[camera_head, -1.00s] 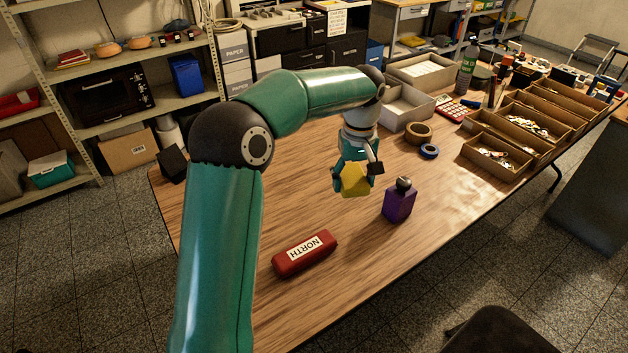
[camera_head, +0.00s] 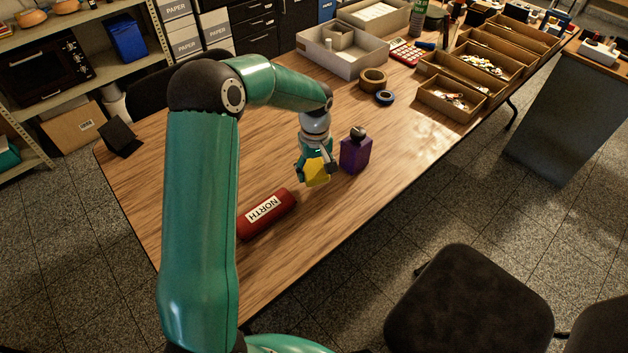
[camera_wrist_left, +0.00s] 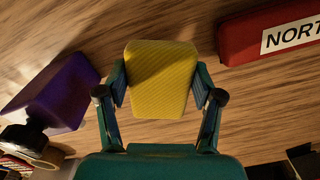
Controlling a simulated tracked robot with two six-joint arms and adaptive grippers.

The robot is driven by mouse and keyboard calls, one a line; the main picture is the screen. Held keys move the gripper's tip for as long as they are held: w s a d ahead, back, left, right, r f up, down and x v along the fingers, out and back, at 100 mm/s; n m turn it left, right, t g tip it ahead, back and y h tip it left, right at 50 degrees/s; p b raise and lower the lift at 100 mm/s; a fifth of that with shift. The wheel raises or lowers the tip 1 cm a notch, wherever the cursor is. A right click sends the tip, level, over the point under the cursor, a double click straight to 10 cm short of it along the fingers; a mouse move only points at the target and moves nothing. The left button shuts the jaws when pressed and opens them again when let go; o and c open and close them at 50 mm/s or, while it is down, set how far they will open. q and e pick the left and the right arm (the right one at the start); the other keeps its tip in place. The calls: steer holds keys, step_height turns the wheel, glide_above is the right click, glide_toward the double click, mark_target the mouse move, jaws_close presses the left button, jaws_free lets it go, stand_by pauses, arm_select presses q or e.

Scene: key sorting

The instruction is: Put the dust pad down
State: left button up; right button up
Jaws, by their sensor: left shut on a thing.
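The dust pad is a yellow block (camera_head: 317,173) held in my left gripper (camera_head: 315,168) over the wooden table (camera_head: 200,150). In the left wrist view the yellow pad (camera_wrist_left: 160,80) sits between the two fingers of my left gripper (camera_wrist_left: 160,92), which are shut on its sides. I cannot tell whether the pad's underside touches the table. My right gripper is not in view.
A red case marked NORTH (camera_head: 266,213) lies left of the pad. A purple bottle with a dark top (camera_head: 355,152) stands close on the right. Tape rolls (camera_head: 372,80), a grey tray (camera_head: 340,55) and cardboard bins (camera_head: 450,98) are farther back. Bare table lies around the pad.

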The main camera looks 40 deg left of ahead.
mark_target(315, 189)
arm_select(q)
step_height(315, 189, down, 5)
steer(key=shift+f, duration=0.1)
stand_by(0.3)
steer(key=shift+f, duration=0.1)
steer(key=o, duration=1.1)
